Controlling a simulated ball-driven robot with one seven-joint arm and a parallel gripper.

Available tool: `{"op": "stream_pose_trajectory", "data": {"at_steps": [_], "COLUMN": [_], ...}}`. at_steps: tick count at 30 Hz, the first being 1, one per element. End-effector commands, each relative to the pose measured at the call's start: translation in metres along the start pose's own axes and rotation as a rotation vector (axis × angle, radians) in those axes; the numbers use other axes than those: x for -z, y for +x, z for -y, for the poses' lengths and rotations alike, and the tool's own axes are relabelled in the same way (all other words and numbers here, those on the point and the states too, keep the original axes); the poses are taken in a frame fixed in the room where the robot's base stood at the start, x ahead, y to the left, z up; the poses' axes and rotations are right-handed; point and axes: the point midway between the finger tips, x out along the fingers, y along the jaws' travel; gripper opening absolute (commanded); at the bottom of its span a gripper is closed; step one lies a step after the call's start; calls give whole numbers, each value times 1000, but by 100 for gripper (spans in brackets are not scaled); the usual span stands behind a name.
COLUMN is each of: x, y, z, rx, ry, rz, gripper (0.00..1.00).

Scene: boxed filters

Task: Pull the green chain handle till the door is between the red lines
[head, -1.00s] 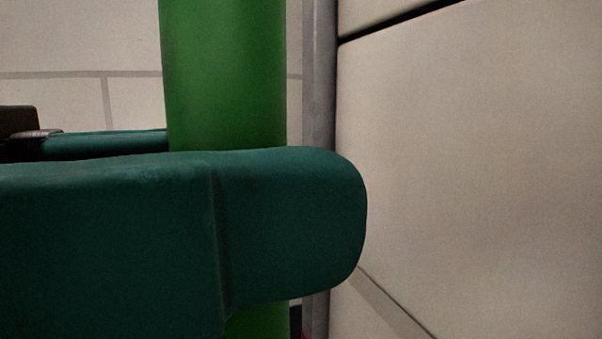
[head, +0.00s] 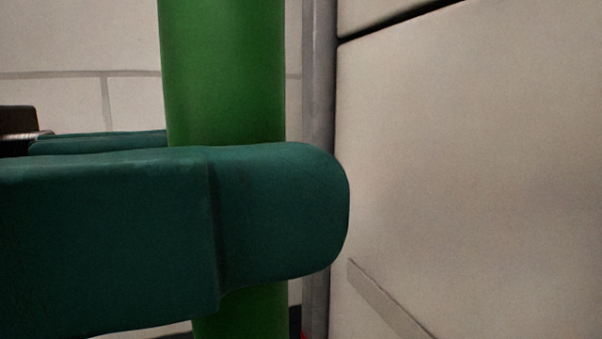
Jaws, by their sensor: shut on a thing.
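The green chain handle (head: 222,70) is a thick upright green bar left of the middle of the head view. My gripper (head: 225,185) comes in from the left with dark teal fingers. One finger passes in front of the handle and the other shows behind it at the left. The gripper is shut on the handle. The near finger hides the handle's middle, and the handle shows again below it. The door and the pair of red lines cannot be made out; only a small red spot (head: 304,336) shows at the bottom edge.
A grey upright pole (head: 319,120) stands just right of the handle. A large pale panelled surface (head: 470,170) with a dark seam fills the right side, close to the fingertip. A pale tiled wall (head: 80,40) is behind at the left.

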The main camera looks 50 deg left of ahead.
Motion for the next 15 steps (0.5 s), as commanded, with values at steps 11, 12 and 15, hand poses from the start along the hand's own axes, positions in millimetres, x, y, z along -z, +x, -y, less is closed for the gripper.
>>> {"op": "stream_pose_trajectory", "data": {"at_steps": [11, 12, 15], "x": [-39, -44, -58], "y": [0, 0, 0], "z": [1, 1, 1], "rx": [0, 0, 2], "ry": [-2, -2, -2], "rz": [-1, -2, -1], "gripper": [0, 0, 0]}}
